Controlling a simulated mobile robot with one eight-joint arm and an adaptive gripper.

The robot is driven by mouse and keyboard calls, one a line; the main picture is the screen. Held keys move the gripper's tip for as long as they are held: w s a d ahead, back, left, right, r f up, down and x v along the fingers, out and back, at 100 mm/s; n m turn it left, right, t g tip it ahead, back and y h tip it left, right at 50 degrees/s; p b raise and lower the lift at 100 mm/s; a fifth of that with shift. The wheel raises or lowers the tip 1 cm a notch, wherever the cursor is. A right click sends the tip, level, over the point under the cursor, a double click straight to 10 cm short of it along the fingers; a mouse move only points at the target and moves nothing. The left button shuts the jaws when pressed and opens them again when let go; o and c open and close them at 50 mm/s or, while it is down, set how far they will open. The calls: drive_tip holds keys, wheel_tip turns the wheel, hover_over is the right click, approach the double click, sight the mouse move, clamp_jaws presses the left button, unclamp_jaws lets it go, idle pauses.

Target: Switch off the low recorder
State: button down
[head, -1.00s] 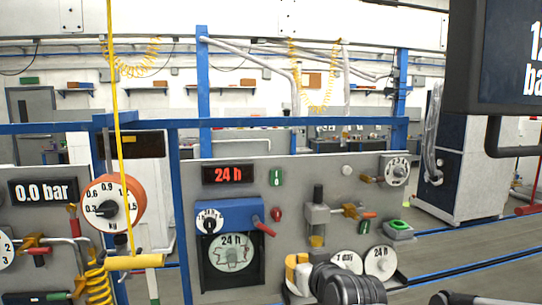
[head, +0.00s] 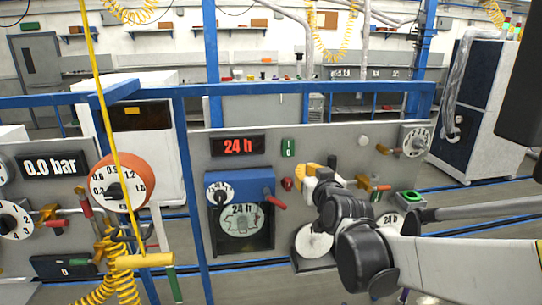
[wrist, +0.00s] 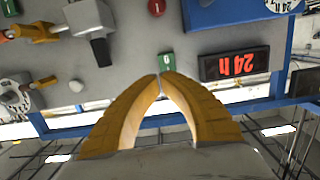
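A blue-topped recorder (head: 236,184) with a round 24 h chart (head: 241,219) and a red lever (head: 273,199) is mounted on the middle grey panel. A red 24 h display (head: 238,145) is above it. A green rocker switch (head: 288,147) and a red button (head: 288,184) are to its right. My gripper (head: 303,170) is in front of the panel near these two. In the wrist view, the scene is upside down; the yellow fingertips (wrist: 163,74) meet, empty, near the green switch (wrist: 166,62). I cannot tell whether they touch it.
My arm covers the panel's lower right, partly hiding a white disc (head: 314,242). Yellow hoses and a 0.0 bar display (head: 51,167) are at the left.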

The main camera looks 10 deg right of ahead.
sight(293, 154)
drive_tip(key=w, duration=0.4)
drive_tip(key=w+f, duration=0.1)
drive_tip(key=w, duration=0.8)
drive_tip(key=shift+w+f, duration=0.1)
drive_tip(key=shift+f, duration=0.3)
